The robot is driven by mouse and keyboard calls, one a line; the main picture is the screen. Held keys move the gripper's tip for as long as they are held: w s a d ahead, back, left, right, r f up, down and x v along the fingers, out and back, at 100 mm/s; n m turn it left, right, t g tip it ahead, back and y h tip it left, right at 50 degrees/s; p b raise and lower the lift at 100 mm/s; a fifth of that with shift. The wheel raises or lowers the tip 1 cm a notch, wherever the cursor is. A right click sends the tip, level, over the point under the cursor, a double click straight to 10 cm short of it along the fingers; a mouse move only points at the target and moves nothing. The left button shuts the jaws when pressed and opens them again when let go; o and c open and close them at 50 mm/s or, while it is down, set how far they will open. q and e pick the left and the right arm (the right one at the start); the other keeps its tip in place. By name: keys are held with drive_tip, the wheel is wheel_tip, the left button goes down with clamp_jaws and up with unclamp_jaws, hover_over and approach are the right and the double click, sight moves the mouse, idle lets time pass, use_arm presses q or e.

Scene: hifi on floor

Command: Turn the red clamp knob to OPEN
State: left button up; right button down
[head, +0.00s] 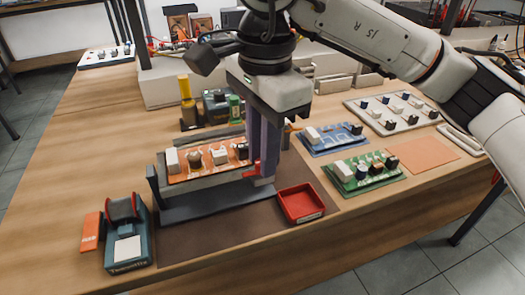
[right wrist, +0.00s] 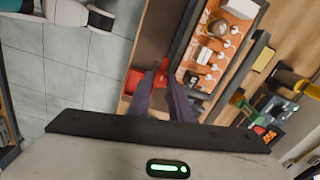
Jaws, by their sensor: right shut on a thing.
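The red clamp knob (head: 251,171) sits at the right end of a grey board holder (head: 205,186), which carries an orange circuit board (head: 208,160). My right gripper (head: 263,178) points down at that end, its dark fingers at the knob. In the right wrist view the red knob (right wrist: 162,67) shows between the fingertips (right wrist: 168,82), and the gripper is shut on it. The fingers hide part of the knob. I cannot make out any OPEN marking. The orange board also shows in the right wrist view (right wrist: 213,50). My left gripper is in neither view.
A red tray (head: 300,204) stands just right of the holder on a brown mat (head: 205,240). Blue (head: 333,139) and green (head: 363,172) boards lie further right. A teal tape dispenser (head: 128,248) stands at front left.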

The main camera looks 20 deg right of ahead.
drive_tip(key=c, duration=1.6)
unclamp_jaws()
drive_tip(key=r+p, duration=0.2)
drive_tip(key=r, duration=0.8)
drive_tip(key=shift+s+r, duration=0.2)
